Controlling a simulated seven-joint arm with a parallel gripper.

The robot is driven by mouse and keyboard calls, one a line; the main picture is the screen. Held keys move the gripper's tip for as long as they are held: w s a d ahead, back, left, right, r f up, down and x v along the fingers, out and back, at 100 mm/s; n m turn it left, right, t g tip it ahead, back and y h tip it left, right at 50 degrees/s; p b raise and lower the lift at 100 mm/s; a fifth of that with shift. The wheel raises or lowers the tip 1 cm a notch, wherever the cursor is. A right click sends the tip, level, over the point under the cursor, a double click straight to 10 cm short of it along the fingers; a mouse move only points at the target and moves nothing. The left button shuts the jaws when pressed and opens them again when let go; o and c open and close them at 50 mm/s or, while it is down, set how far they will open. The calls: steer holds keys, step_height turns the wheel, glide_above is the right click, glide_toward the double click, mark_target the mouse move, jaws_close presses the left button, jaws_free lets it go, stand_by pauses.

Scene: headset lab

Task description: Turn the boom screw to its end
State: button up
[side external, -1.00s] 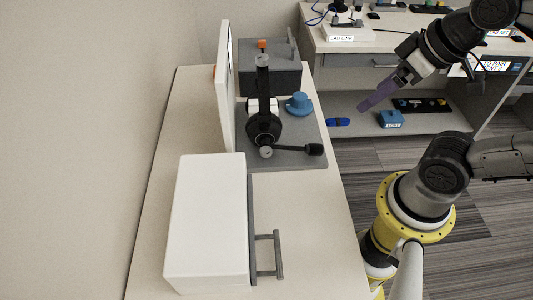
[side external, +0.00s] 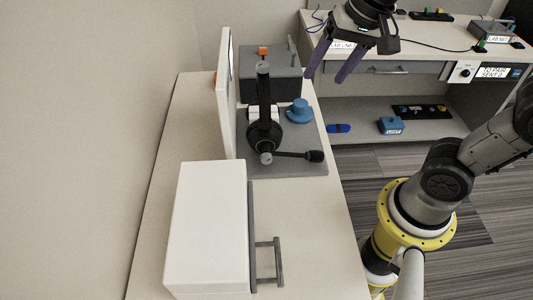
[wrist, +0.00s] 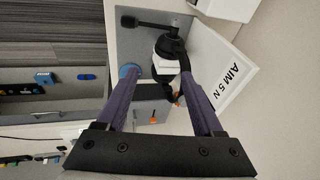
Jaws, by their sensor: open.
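A black headset (side external: 262,112) stands upright on a grey base plate (side external: 305,165) on the table. Its boom (side external: 290,154) points right and ends in a black microphone tip (side external: 315,156). A round grey knob, which looks like the boom screw (side external: 266,158), sits at the boom's pivot. My gripper (side external: 324,77) has purple fingers, spread and empty, above and to the right of the headset, touching nothing. In the wrist view the headset (wrist: 167,62) and boom (wrist: 152,24) show beyond the fingers (wrist: 158,73); the knob is not clear there.
A blue knob-like piece (side external: 299,110) stands right of the headset. A white panel (side external: 226,95) stands upright to its left, marked "AIM 5 N" in the wrist view. A grey box (side external: 270,78) stands behind. A white box with a grey handle (side external: 277,260) stands in front.

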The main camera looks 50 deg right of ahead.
steer(key=w+a+f+m+g, duration=0.1)
steer(key=w+a+f+g, duration=0.1)
steer(key=w+a+f, duration=0.4)
steer(key=g, duration=0.2)
glide_above(267, 155)
step_height(267, 155, down, 6)
step_height(267, 155, down, 13)
steer(key=shift+r, duration=0.1)
jaws_close()
